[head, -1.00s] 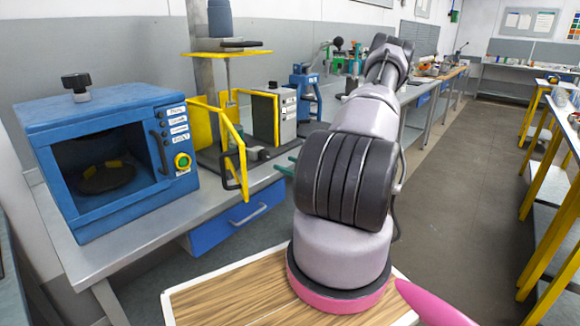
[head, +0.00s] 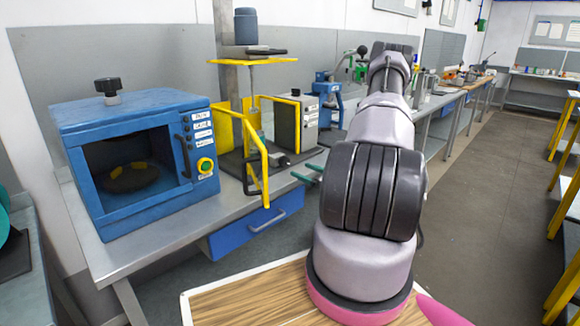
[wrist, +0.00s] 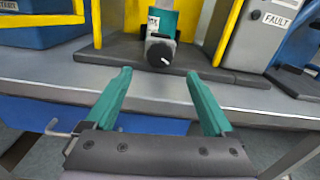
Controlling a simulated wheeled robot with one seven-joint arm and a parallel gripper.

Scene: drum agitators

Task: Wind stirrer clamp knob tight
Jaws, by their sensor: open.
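In the wrist view a black round knob (wrist: 160,51) with a white mark faces me on the front of a teal housing (wrist: 177,20), between two yellow uprights. I take it to be the stirrer clamp knob. My gripper (wrist: 159,73) is open and empty, its teal fingers short of the knob, one on each side of its line. Nothing touches the knob. In the head view the yellow-framed stirrer stand (head: 240,62) is on the bench, and my gripper's teal fingers (head: 309,176) show at the bench's front edge, partly hidden by my arm.
A blue oven-like box (head: 75,195) with a black top knob stands left on the grey bench (head: 110,262). A grey control box (wrist: 255,35) marked FAULT stands right of the stand. A hinged yellow guard (head: 262,165) juts forward. The aisle floor (head: 480,180) at right is clear.

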